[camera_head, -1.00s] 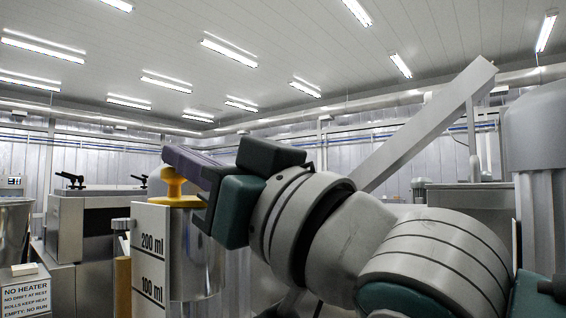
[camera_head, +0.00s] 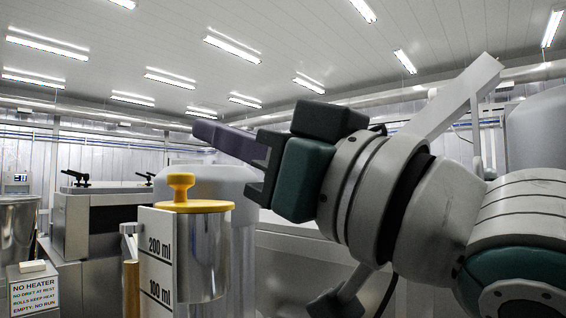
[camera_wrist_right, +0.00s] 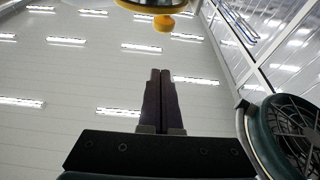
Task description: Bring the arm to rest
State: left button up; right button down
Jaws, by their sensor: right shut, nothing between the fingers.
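My right gripper (camera_head: 228,139) is raised in the middle of the head view, its purple fingers pointing left. It is shut and empty. In the right wrist view its two fingers (camera_wrist_right: 160,75) lie side by side, with the ceiling behind them. The fingers are up and to the right of a steel container with a yellow lid and knob (camera_head: 181,190), apart from it. The yellow knob also shows at the top of the right wrist view (camera_wrist_right: 163,22). My left gripper is not in view.
A white board marked 200 ml and 100 ml (camera_head: 158,262) stands in front of the container. A steel machine with black handles (camera_head: 95,225) and a steel pot (camera_head: 17,235) stand at the left. The upper space is clear.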

jog(key=s+d+f+m+h+b, duration=0.1)
jog(key=d+f+m+h, duration=0.2)
jog(key=d+f+h, duration=0.5)
jog(key=s+d+f+m+h+b, duration=0.1)
jog(key=s+d+f+m+h, duration=0.25)
jog(key=f, duration=0.95)
jog(key=s+d+f+m+g+h, duration=0.3)
jog(key=s+d+f+g+h, duration=0.45)
jog(key=s+d+f, duration=0.75)
pick_arm(q)
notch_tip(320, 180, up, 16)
jog(key=p, duration=1.9)
pick_arm(e)
notch_tip(320, 180, up, 17)
jog(key=s+a+g+y, duration=0.1)
jog(key=s, duration=0.1)
jog(key=shift+a+g+y, duration=0.2)
jog(key=shift+g+y, duration=0.1)
jog(key=shift+g, duration=0.05)
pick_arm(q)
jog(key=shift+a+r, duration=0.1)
pick_arm(e)
jog(key=shift+s, duration=0.1)
